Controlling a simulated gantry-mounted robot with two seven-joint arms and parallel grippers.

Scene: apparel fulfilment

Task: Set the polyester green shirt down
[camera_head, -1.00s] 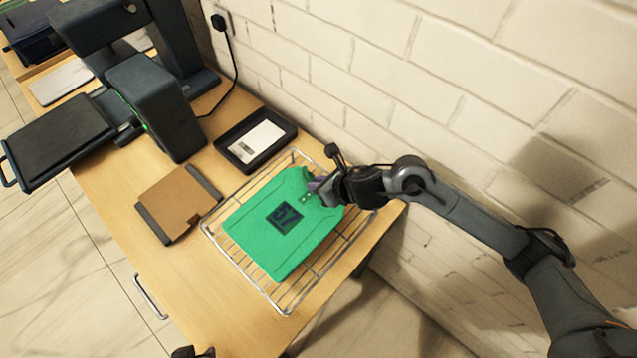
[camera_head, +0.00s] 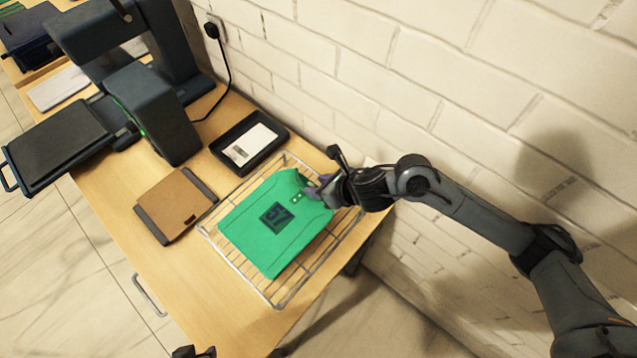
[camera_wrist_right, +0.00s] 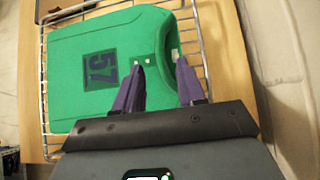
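The green shirt (camera_head: 255,238), folded flat with a dark "57" print, lies on a wire rack (camera_head: 282,302) on the wooden table. It also shows in the right wrist view (camera_wrist_right: 75,95). My right gripper (camera_head: 313,190) is at the shirt's collar end. In the right wrist view its two purple fingers (camera_wrist_right: 158,80) stand apart, with green collar fabric showing between and beyond them. They look open; whether a fingertip still touches the fabric is hard to tell. A dark part at the bottom edge may be my left gripper (camera_head: 194,352); its fingers cannot be made out.
A brown clipboard-like board (camera_head: 176,203) lies left of the rack. A black tray (camera_head: 250,143) with a white card sits behind it. A dark press-like machine (camera_head: 150,112) stands at the back left. The brick wall (camera_head: 440,90) runs close along the table's far side.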

